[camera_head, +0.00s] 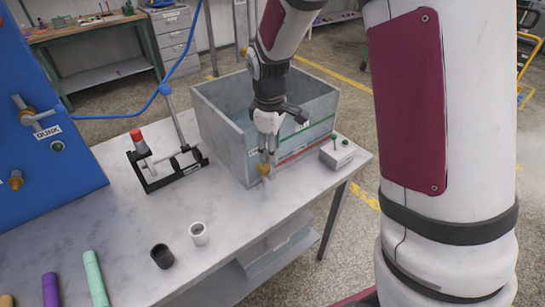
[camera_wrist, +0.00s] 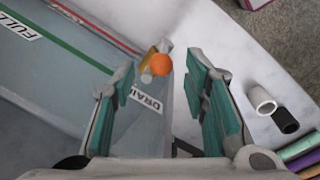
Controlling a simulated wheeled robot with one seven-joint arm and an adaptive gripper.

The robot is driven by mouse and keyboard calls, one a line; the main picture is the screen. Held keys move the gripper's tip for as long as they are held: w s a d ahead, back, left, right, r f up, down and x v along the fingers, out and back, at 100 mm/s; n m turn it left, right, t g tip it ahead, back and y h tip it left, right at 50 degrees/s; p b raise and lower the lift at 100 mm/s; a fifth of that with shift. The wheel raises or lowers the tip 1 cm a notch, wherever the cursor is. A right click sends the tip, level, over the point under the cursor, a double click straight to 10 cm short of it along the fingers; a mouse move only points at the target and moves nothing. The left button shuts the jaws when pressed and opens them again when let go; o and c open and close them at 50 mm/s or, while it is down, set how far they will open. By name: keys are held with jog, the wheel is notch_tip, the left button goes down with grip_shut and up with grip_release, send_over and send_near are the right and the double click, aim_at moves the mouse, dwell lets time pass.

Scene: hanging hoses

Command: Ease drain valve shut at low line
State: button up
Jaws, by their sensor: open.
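The drain valve (camera_head: 266,170) sticks out low from the near corner of the tank (camera_head: 223,130). In the wrist view its orange knob (camera_wrist: 161,65) and brass body (camera_wrist: 166,46) show beside a DRAIN label (camera_wrist: 147,102). My gripper (camera_head: 267,150) points down just above the valve in the head view. In the wrist view its two teal-padded fingers (camera_wrist: 158,82) are apart, with the knob between their tips in the picture; I see no contact. The tank front bears a green line (camera_head: 308,129) and a lower red line (camera_head: 305,149). I cannot tell the water level.
A small box with green knobs (camera_head: 338,153) stands right of the tank. A black stand with a red-topped part (camera_head: 140,143) stands left. White (camera_head: 199,234) and black (camera_head: 162,256) cups are nearer. The table (camera_head: 235,210) is clear in front of the valve.

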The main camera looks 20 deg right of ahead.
aim_at(272, 166)
jog(key=shift+w+d+f, duration=0.1)
jog(key=shift+w+f, duration=0.05)
jog(key=shift+f, duration=1.9)
grip_shut()
